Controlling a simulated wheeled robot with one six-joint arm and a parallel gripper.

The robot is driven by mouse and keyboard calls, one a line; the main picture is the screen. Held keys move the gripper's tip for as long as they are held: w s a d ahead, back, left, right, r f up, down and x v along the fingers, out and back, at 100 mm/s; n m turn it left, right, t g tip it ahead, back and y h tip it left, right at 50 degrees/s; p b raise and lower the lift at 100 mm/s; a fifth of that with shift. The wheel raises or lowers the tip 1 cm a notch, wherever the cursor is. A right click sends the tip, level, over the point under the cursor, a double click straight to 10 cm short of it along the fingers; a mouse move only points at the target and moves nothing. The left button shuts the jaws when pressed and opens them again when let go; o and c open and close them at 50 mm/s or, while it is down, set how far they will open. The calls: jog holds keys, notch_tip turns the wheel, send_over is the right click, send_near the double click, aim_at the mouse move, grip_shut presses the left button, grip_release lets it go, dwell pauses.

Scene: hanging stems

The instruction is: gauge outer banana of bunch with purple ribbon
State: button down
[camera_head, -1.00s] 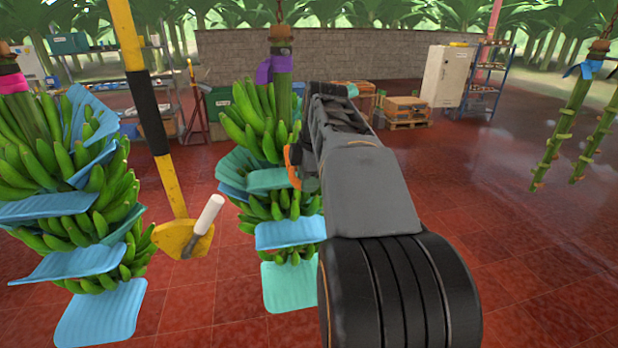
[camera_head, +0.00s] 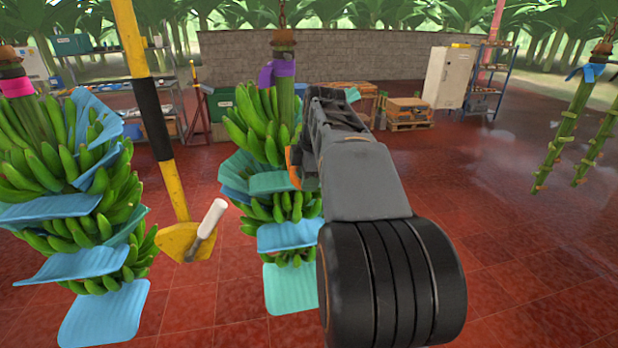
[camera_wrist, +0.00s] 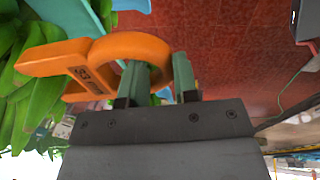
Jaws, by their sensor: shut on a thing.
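The bunch with the purple ribbon (camera_head: 277,72) hangs in the middle of the head view, its green bananas (camera_head: 255,128) separated by blue sheets. My gripper (camera_wrist: 160,80) is shut on the ring of an orange gauge (camera_wrist: 125,46), seen in the wrist view. The gauge points left, towards green bananas (camera_wrist: 40,108) at the left edge. Its end overlaps the bananas in the picture; I cannot tell whether it is around one or only beside it. In the head view the gauge (camera_head: 292,166) shows as an orange sliver beside the bunch, and my arm hides the fingers.
A bunch with a pink ribbon (camera_head: 16,87) hangs at the left. A yellow and black post (camera_head: 150,110) with a white-handled tool (camera_head: 208,222) stands between the bunches. Bare stems (camera_head: 570,125) hang at the right. The red floor (camera_head: 530,270) at the right is clear.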

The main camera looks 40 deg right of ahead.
jog(key=shift+w+d+p, duration=0.4)
jog(key=shift+w+p, duration=0.05)
jog(key=shift+w, duration=0.35)
jog(key=shift+s, duration=0.1)
dwell(0.8)
jog(key=s+a+b, duration=0.4)
jog(key=s+b, duration=0.1)
jog(key=s, duration=0.4)
jog(key=shift+s+a, duration=0.4)
dwell(0.5)
